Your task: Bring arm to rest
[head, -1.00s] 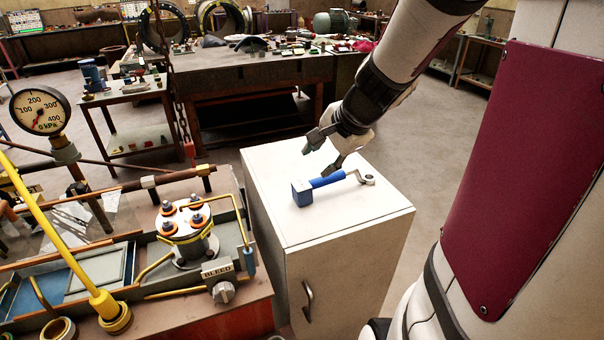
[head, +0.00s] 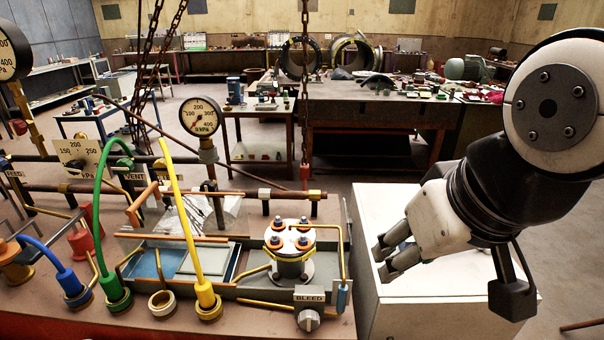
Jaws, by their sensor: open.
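My gripper (head: 384,262) is at the right of the head view, in front of and above the white cabinet (head: 372,212). Its two fingers point left and stand apart, with nothing visible between them. The arm is folded, with a large round joint close to the camera. The blue-handled tool seen earlier on the cabinet top is not visible now; my gripper and arm cover much of that top.
A workbench (head: 130,325) at left carries a flanged fitting (head: 290,250), a bleed knob (head: 308,319), coloured hoses and gauges (head: 199,116). Chains (head: 305,90) hang above it. A large table (head: 375,105) stands behind. Floor is free between the bench and the back tables.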

